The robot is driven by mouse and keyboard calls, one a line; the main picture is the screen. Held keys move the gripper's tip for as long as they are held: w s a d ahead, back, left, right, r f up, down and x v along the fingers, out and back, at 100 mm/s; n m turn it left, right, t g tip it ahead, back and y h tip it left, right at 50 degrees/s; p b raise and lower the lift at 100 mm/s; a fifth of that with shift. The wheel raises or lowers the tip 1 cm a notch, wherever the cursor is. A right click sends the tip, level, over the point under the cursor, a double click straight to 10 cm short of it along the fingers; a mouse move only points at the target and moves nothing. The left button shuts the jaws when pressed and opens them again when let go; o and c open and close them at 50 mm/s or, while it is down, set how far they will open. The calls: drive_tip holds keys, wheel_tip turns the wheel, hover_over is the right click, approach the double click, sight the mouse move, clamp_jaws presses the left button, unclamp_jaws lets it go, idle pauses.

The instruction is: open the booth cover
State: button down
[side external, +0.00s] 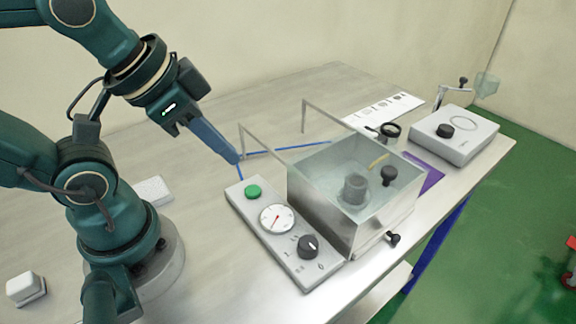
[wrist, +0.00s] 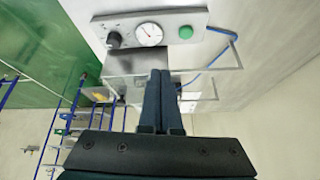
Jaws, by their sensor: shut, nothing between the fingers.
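The booth (side external: 325,209) is a metal box with see-through upper parts. A clear cover seems to lie flat over its top, with a dark knob (side external: 388,174) showing there; its exact edges are hard to tell. A grey cylinder (side external: 355,188) shows inside. The control panel (side external: 290,258) left of the booth carries a green button (side external: 253,191), a round gauge (side external: 277,218) and a black dial (side external: 308,245). The wrist view shows the button (wrist: 185,32), gauge (wrist: 148,34) and dial (wrist: 114,40) too. My gripper (side external: 238,159) is shut and empty, beyond the panel's button end.
Thin metal bars (side external: 265,142) reach up and out from the booth, close to my gripper. A blue hose (side external: 290,151) runs behind. A grey device (side external: 455,134), a dark cup (side external: 390,131) and a white card (side external: 384,109) are to the right. The table left of the panel is mostly bare.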

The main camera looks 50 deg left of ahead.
drive_tip(key=w+d+r+m+h, duration=0.5)
drive_tip(key=w+d+r+m, duration=0.35)
drive_tip(key=w, duration=0.35)
drive_tip(key=m+g+h, duration=0.2)
hover_over(396, 172)
drive_tip(key=a, duration=0.2)
drive_tip(key=f, duration=0.3)
drive_tip(key=s+f, duration=0.1)
drive_tip(key=f, duration=0.1)
drive_tip(key=shift+d+f, duration=0.15)
drive_tip(key=shift+f, duration=0.2)
drive_tip(key=shift+w+d+f, duration=0.2)
drive_tip(key=shift+d+f, duration=0.1)
drive_tip(key=shift+f, duration=0.9)
drive_tip(key=shift+w+d+f, duration=0.15)
drive_tip(key=shift+d+f, duration=0.1)
drive_tip(key=shift+f, duration=0.9)
drive_tip(key=shift+w+d+f, duration=0.2)
drive_tip(key=shift+d+f, duration=0.1)
drive_tip(key=shift+f, duration=0.9)
